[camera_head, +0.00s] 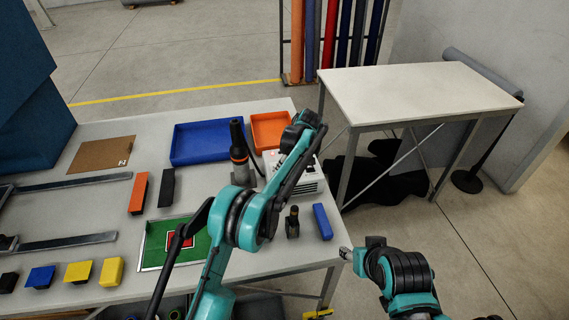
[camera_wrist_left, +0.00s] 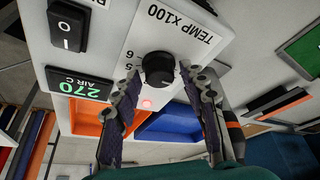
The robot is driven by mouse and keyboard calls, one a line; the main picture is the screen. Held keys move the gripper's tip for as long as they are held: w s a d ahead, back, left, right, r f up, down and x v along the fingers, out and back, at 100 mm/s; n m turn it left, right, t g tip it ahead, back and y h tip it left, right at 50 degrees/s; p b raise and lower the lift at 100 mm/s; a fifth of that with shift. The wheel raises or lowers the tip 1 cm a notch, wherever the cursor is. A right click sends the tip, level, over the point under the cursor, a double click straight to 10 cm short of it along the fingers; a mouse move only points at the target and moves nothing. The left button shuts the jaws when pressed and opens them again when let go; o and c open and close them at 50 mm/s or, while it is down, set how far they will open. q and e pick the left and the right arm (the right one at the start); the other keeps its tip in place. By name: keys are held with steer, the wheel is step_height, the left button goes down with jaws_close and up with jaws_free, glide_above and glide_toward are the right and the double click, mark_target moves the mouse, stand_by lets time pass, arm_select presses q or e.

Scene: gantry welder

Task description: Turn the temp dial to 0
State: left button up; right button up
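The temp dial (camera_wrist_left: 158,68) is a round black knob on a white panel in the left wrist view. The label "TEMP x100" and the digits 5 and 6 beside it appear upside down. My left gripper (camera_wrist_left: 160,75) has one finger on each side of the dial, with the fingertips close to it. A narrow gap seems to show on both sides. The knob's pointer cannot be made out. In the head view, my left gripper (camera_head: 304,128) is over the white box (camera_head: 312,182), and my arm hides much of the box.
A blue tray (camera_head: 205,143), an orange tray (camera_head: 270,128) and a black-and-orange tool (camera_head: 239,150) are near the box. A blue block (camera_head: 322,221) lies at the workbench's right edge.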

arm_select(q)
steer(key=shift+r, duration=0.15)
steer(key=v, duration=1.1)
steer(key=shift+r, duration=0.35)
steer(key=shift+s, duration=0.2)
